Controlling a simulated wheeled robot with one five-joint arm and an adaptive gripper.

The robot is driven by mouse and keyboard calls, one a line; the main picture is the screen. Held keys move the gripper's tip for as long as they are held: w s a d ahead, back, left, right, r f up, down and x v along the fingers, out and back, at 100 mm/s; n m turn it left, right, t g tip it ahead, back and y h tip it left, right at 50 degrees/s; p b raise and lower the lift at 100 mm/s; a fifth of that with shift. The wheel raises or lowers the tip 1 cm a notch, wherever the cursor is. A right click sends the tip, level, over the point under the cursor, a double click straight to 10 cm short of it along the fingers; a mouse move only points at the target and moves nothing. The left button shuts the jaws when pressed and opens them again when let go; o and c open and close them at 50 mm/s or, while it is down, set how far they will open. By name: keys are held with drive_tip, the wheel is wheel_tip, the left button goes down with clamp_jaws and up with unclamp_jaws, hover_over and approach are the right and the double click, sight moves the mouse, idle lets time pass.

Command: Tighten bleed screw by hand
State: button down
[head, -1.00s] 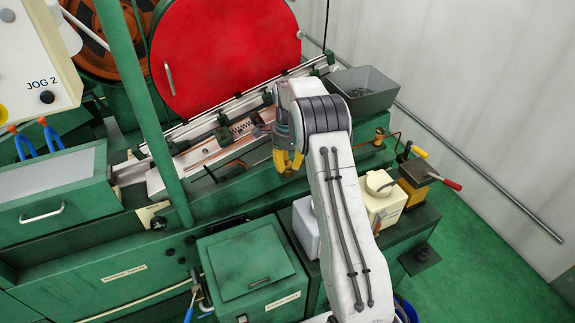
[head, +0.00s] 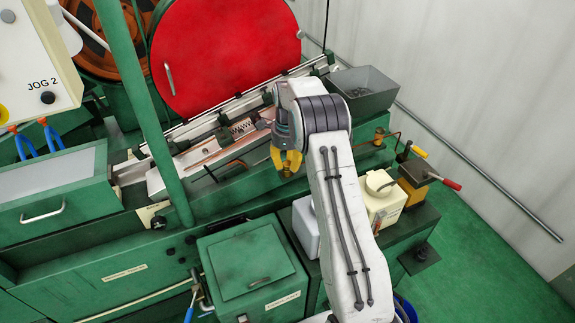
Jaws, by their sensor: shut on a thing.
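My gripper (head: 287,170), with yellow fingers, points down at the green machine bed (head: 240,176), in front of the slide rail. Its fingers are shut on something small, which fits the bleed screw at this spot. The screw itself is hidden by the fingers and wrist, so I cannot see its head or how it sits. My white arm reaches up to it from the lower right of the view.
A red round guard (head: 225,55) stands behind the rail. A grey bin (head: 363,90) is to the right of the wrist. A cream container (head: 384,205) and red and yellow levers (head: 440,178) stand near my forearm. A green post (head: 148,115) rises at left.

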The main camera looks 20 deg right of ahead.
sight(287, 163)
drive_tip(key=shift+s+f, duration=0.1)
drive_tip(key=c, duration=1.4)
unclamp_jaws()
drive_tip(key=shift+o, duration=0.2)
drive_tip(key=shift+r, duration=0.2)
drive_tip(key=shift+r+p, duration=1.1)
drive_tip(key=shift+r, duration=0.35)
drive_tip(key=o, duration=0.7)
